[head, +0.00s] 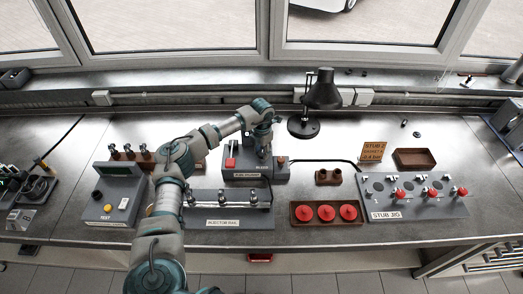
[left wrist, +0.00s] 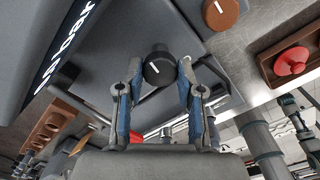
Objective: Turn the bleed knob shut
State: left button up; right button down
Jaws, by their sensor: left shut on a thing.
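The bleed knob (left wrist: 158,68) is black and round with a white pointer line. In the left wrist view it sits between the two fingertips of my left gripper (left wrist: 157,82), which is shut on it. In the head view my left gripper (head: 263,143) reaches down onto the grey pump unit (head: 240,174) at the middle of the bench, and the arm and fingers hide the knob there. My right gripper is not in view.
A brown knob (left wrist: 222,12) stands close beside the held one. A red lever (head: 231,160) is on the unit's left. The injector rail (head: 225,222) lies in front, a black lamp (head: 322,92) behind right, and a red-capped tray (head: 327,224) and stub jig (head: 415,207) to the right.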

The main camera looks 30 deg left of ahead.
aim_at(262, 152)
pick_arm(q)
jog(key=shift+w+r+n+p, duration=0.1)
jog(key=shift+r+n+p, duration=0.05)
jog(key=shift+n, duration=0.4)
jog(key=shift+w+r+n+p, duration=0.1)
jog(key=shift+n+p, duration=0.05)
jog(key=shift+n, duration=0.4)
jog(key=shift+a, duration=0.1)
jog(key=o, duration=0.9)
jog(key=shift+c, duration=0.2)
jog(key=o, duration=0.3)
jog(key=shift+f, duration=0.2)
notch_tip(262, 152, up, 12)
